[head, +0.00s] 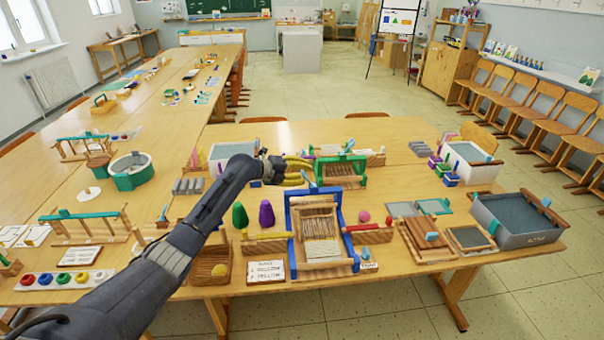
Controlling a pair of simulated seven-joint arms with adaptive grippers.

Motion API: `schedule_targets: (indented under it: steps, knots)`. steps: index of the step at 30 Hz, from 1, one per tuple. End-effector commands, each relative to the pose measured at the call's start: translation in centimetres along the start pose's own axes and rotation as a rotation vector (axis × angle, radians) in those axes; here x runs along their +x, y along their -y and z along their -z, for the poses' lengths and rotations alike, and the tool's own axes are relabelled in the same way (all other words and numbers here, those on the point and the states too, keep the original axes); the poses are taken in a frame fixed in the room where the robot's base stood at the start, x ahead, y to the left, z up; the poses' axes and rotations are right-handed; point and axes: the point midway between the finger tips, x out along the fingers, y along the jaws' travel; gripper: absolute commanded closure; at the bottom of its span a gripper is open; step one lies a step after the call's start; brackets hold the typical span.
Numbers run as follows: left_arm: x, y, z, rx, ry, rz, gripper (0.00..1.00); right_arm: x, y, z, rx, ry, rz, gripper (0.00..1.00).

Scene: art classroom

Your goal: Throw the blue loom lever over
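The blue loom (293,231) stands upright near the table's front edge, with pale threads and a wooden roller in its frame. A small slanted blue piece (308,178) shows above its top bar, close to my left fingertips. It looks like the lever, but it is too small to be sure. My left gripper (309,171) reaches in from the left, behind and above the loom's top left corner. Its two yellow fingers are spread apart, with nothing visible held between them. I cannot tell whether they touch the blue piece. My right gripper is out of view.
A green loom (359,174) stands just behind. Green and purple cones (266,213) stand left of the blue loom. A grey tray (515,231) stands at the right.

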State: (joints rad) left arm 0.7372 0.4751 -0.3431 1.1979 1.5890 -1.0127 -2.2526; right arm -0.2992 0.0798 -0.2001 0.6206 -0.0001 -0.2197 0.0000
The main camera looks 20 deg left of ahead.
Motion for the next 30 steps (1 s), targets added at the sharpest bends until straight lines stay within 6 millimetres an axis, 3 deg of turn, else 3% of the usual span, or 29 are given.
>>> schedule_targets:
  steps: [8, 21, 30]
  knots:
    - [-1.1, 0.0, -0.1, 0.003, 0.001, 0.001, 0.66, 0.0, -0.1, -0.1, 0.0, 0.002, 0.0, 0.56]
    - [-8.4, -0.1, -0.1, 0.002, 0.001, -0.002, 0.66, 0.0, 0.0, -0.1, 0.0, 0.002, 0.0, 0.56]
    - [-11.4, 0.0, 0.0, 0.0, 0.0, 0.0, 0.66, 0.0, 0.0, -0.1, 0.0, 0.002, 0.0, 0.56]
